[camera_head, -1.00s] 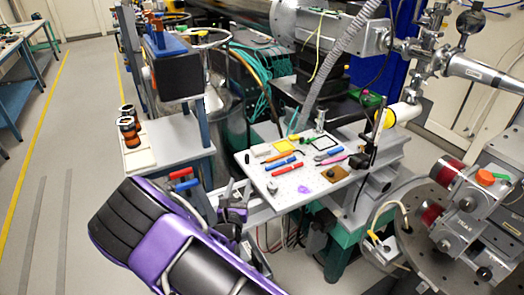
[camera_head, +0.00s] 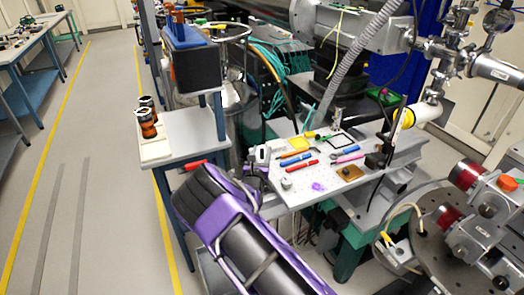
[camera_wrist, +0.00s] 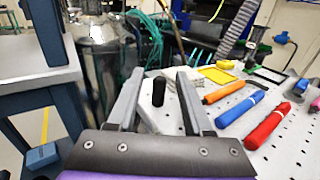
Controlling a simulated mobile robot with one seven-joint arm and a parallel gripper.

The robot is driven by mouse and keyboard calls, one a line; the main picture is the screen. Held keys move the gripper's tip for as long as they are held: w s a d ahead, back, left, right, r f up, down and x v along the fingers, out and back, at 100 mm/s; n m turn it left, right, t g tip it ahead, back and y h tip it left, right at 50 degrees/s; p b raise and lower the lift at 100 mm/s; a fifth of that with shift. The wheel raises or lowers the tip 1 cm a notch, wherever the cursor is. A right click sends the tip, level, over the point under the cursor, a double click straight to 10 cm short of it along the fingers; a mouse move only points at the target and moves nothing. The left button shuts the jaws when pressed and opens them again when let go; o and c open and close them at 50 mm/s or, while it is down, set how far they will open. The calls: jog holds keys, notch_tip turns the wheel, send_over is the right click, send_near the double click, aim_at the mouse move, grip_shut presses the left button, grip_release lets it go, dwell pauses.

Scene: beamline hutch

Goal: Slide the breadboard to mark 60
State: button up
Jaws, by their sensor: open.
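The breadboard (camera_head: 300,190) is a pale, perforated plate at the centre of the head view, with tools lying on it. In the wrist view it fills the right side (camera_wrist: 285,150). My gripper (camera_wrist: 160,70) is open at the board's left end. A black upright knob (camera_wrist: 158,92) shows between its two fingers, with gaps on both sides. In the head view my arm hides much of the gripper and the board's near left corner. No scale or mark 60 is legible.
Red (camera_wrist: 263,130), blue (camera_wrist: 240,108) and orange (camera_wrist: 223,92) tools lie right of the fingers. A side table (camera_head: 185,135) stands left of the board. A large round flange (camera_head: 445,235) is at the right. Open floor (camera_head: 110,190) lies at far left.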

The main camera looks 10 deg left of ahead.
jog(key=shift+w, duration=0.65)
grip_shut()
dwell(1.0)
